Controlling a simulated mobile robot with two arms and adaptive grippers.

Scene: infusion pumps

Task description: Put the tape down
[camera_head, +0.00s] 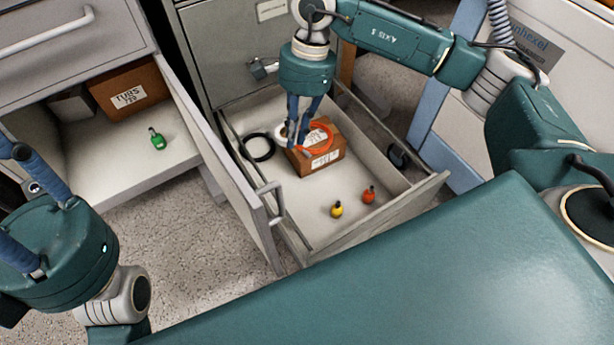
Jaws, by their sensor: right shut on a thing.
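I cannot tell whether the tape touches the box. An orange ring (326,130) is right beside the fingers at the box's top. My left gripper (12,195) is at the lower left edge, partly cut off, with its blue fingers apart and nothing seen between them.
A black ring (258,147) lies left of the box. Yellow (337,210) and orange (369,195) small items lie near the drawer's front. A cabinet compartment at left holds a green item (156,138) and a brown box (128,90). Bare drawer floor shows in front.

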